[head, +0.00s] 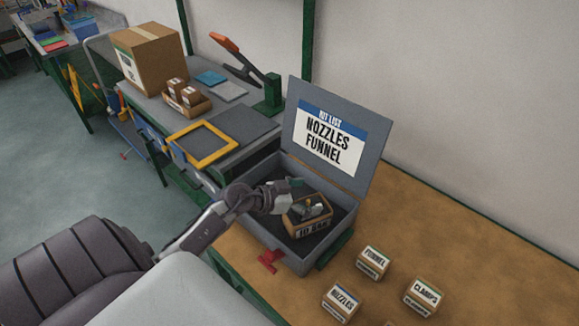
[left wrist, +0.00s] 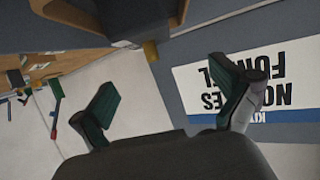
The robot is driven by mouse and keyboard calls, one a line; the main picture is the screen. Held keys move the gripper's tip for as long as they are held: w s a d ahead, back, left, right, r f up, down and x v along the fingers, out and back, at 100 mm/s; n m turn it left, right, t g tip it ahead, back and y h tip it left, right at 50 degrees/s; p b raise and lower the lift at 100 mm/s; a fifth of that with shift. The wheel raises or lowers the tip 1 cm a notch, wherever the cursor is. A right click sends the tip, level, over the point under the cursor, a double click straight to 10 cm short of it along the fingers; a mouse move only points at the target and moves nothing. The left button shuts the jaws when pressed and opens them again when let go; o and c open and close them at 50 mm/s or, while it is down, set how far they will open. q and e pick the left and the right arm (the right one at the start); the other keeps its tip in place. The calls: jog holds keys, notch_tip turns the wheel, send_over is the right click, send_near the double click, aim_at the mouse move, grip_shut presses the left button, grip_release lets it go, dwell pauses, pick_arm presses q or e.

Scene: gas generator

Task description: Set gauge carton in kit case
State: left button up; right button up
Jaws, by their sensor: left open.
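The grey kit case (head: 245,232) stands open on the brown bench. Its raised lid reads "KIT LIST NOZZLES FUNNEL". A small open carton (head: 312,231) marked "10 BAR", which looks like the gauge carton, sits inside the case with grey items in it. My left gripper (head: 288,188) is over the case, just behind and left of this carton. In the left wrist view its green-padded fingers (left wrist: 165,88) are apart with nothing between them, and the lid's sheet (left wrist: 240,78) shows upside down. My right gripper is not in view.
Cartons marked funnel (head: 373,262), nozzles (head: 341,302) and clamps (head: 422,295) stand on the bench right of the case. The side bench on the left holds a large carton (head: 149,60) and a yellow frame (head: 203,146).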

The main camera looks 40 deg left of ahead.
pick_arm(q)
jog(key=v, duration=1.2)
jog(key=shift+b, duration=0.35)
jog(key=shift+r, duration=0.1)
